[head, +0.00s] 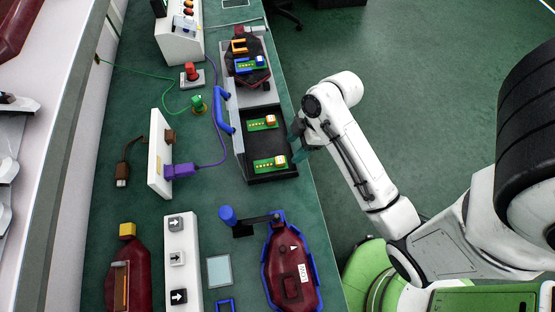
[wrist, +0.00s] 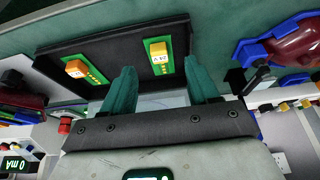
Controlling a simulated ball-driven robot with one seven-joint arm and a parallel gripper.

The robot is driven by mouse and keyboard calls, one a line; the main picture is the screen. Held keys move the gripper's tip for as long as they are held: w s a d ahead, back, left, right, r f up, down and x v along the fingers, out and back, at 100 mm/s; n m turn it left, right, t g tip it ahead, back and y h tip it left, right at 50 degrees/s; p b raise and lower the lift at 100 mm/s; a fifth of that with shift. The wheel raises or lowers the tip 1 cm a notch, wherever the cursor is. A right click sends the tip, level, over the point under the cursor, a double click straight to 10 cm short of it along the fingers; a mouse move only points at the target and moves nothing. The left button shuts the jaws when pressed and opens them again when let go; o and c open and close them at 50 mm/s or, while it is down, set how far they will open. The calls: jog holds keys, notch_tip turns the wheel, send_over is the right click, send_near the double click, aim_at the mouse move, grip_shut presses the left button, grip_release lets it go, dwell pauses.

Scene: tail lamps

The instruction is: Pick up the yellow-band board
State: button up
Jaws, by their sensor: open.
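Two green boards lie apart in a black tray (head: 258,143). The farther board (head: 262,123) and the nearer board (head: 270,164) each carry a pale-topped block and a row of small yellow parts. My gripper (head: 298,146) is at the tray's right edge, open and empty. In the wrist view its teal fingers (wrist: 161,72) are spread, with the right board beyond the gap between them.
A dark red lamp (head: 248,48) with a blue board (head: 250,65) stands beyond the tray. A blue handle (head: 224,110) stands at the tray's left. A red lamp in a blue frame (head: 291,268) lies nearer. A white panel with a purple plug (head: 180,170) stands left.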

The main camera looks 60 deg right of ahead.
aim_at(282, 159)
jog(key=shift+x, duration=3.55)
jog(key=shift+d, duration=0.1)
jog(key=c, duration=0.9)
jog(key=shift+r, duration=0.15)
jog(key=shift+w+r, duration=0.1)
jog(key=shift+r, duration=0.5)
jog(key=s+a+r, duration=0.1)
jog(key=s+r, duration=0.3)
jog(key=s+a+r+p, duration=0.1)
jog(key=s+r, duration=0.2)
jog(key=s, duration=0.2)
jog(key=s+a+r+p, duration=0.1)
jog(key=s+a+r, duration=0.1)
jog(key=s+r, duration=0.2)
jog(key=shift+s+r, duration=0.3)
